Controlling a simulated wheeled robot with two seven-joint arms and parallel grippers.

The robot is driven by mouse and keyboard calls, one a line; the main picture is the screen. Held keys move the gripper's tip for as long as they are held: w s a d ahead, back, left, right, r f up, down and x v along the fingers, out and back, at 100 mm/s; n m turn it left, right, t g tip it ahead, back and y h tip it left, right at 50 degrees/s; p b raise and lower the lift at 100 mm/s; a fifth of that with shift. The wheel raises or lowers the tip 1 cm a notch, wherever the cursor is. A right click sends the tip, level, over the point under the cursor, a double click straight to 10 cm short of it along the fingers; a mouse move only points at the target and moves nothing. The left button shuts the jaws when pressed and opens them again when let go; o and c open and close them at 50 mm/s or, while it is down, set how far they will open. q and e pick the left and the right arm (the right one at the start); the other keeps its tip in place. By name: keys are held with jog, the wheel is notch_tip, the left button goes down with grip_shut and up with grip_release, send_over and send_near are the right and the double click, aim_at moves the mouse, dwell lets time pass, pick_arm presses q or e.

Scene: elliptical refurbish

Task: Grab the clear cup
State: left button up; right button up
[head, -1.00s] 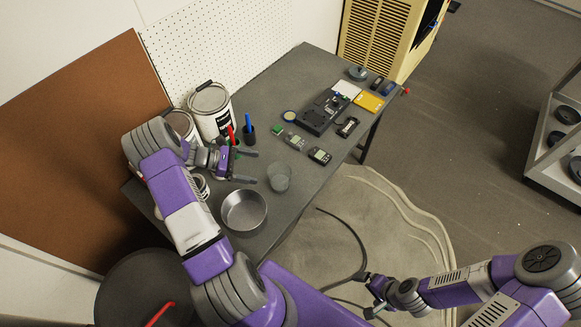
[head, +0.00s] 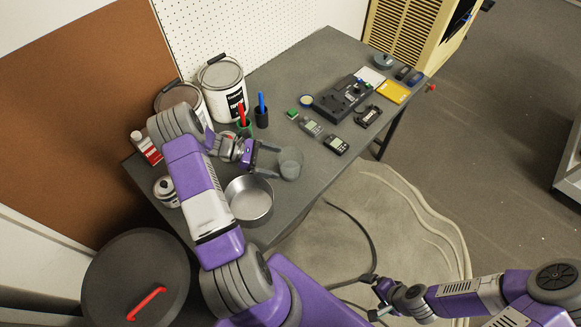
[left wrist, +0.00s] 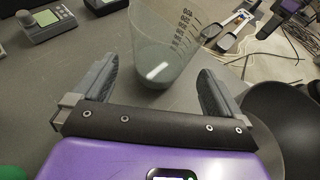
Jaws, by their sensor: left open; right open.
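The clear cup (head: 291,163) stands upright on the grey table (head: 318,176), just behind the metal bowl (head: 250,200). It is see-through with dark measuring marks, which show on the cup in the left wrist view (left wrist: 165,40). My left gripper (head: 268,161) is open, low over the table, with its fingers pointing at the cup. In the left wrist view, the cup lies ahead and between the two spread fingers of the left gripper (left wrist: 158,88). My right gripper (head: 376,300) is open and empty, away from the table at the lower right.
Paint cans (head: 223,90) stand behind my left arm, beside holders with red and blue pens (head: 262,108). Several meters (head: 336,144) and a black device (head: 343,98) lie further right. The table between cup and meters is clear. A dark round lid (head: 140,280) sits lower left.

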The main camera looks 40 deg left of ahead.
aim_at(286, 164)
pick_arm(q)
jog(key=x, duration=0.5)
jog(key=shift+d+b, duration=0.15)
jog(key=shift+b, duration=0.25)
jog(key=shift+r, duration=0.1)
jog(key=c, duration=0.8)
jog(key=shift+c, duration=0.4)
jog(key=shift+r, duration=0.15)
